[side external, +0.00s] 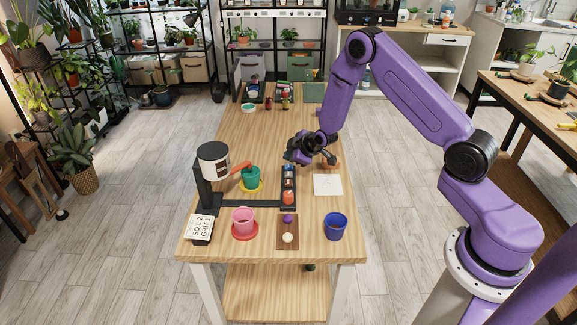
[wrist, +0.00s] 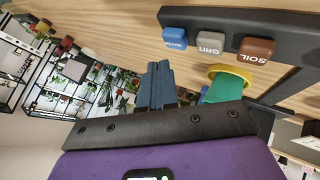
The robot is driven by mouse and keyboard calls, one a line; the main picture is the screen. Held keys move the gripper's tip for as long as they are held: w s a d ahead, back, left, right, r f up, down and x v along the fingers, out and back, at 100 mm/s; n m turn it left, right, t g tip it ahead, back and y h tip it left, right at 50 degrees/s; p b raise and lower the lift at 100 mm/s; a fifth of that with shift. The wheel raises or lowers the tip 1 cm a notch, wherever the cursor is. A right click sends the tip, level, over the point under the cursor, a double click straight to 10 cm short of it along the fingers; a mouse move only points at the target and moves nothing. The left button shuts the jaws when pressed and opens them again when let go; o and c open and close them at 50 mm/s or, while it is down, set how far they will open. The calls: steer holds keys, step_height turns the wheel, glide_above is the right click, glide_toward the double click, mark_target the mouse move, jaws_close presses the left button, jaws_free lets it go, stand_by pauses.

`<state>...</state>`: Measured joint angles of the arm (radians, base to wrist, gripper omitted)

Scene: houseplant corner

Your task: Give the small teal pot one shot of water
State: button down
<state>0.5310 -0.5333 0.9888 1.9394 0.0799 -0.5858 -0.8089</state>
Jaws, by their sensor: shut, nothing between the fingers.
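The small teal pot (side external: 251,178) stands on a yellow saucer (side external: 261,187) beside the dispenser (side external: 213,162), close to its orange spout (side external: 241,168). Its contents are not clear. In the wrist view the pot (wrist: 226,88) is partly hidden by my gripper's body. Three buttons sit in a row on a dark bar: blue WATER (wrist: 175,38), grey GRIT (wrist: 210,43) and brown SOIL (wrist: 257,49). My gripper (wrist: 157,78) is shut and empty, its fingertips apart from the buttons in the wrist view. In the side view my gripper (side external: 291,156) is above the table near the far end of the button row.
A pink pot (side external: 243,217) on a red saucer, a brown tray (side external: 288,245) with two small balls, and a blue pot (side external: 335,227) stand along the front. A sign (side external: 200,229) reads SOIL 2, GRIT 1. A white square (side external: 328,185) lies right. The table's middle back is clear.

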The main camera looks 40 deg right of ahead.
mark_target(289, 167)
steer(key=shift+r, duration=2.2)
steer(key=shift+a+r, duration=0.15)
steer(key=shift+a, duration=0.05)
steer(key=s+a+r+n+g+y, duration=0.1)
steer(key=s+a+r+g+y, duration=0.15)
steer(key=s+a+r, duration=0.5)
steer(key=s+a+r+n+g+y, duration=0.1)
steer(key=s+a+r+g, duration=0.2)
steer(key=s+a, duration=0.8)
steer(key=s+d+r+n+g+h, duration=0.1)
steer(key=s+d+r, duration=0.1)
steer(key=s, duration=1)
steer(key=s+d+r+n+g+h, duration=0.1)
steer(key=s+d+r+g, duration=0.1)
steer(key=s, duration=1.1)
steer(key=shift+d+r+h, duration=0.35)
steer(key=shift+d+r, duration=0.5)
steer(key=shift+d, duration=0.2)
